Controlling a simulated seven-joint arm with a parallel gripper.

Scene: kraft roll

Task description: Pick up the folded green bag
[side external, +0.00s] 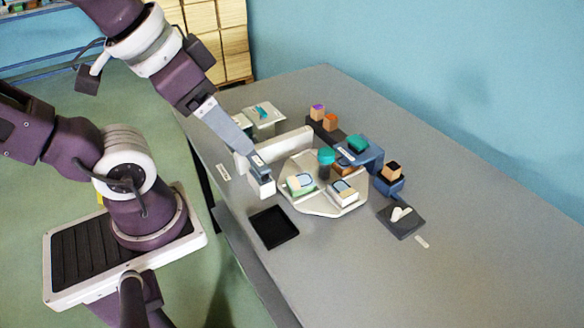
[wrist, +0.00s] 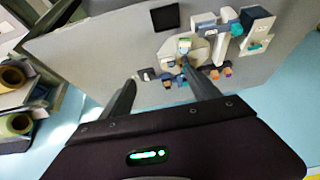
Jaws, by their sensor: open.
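The folded green bag (side external: 300,185), green with a pale front and a light loop, sits on the left part of a pale many-sided tray (side external: 322,208). A similar dark-and-pale folded piece (side external: 344,193) sits to its right. In the wrist view the green bag (wrist: 184,44) is small, near the tip of the right finger. My gripper (side external: 259,168) is left of the bag in the side view. In the wrist view my gripper (wrist: 158,74) has its fingers spread wide with nothing between them. The exact gap to the bag cannot be told.
A black square tray (side external: 273,227) lies front left. A dark pad with white pieces (side external: 401,218) lies right. A long white block (side external: 280,145), blue stand (side external: 360,152) and small coloured blocks (side external: 318,112) crowd behind. The table's right side is clear.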

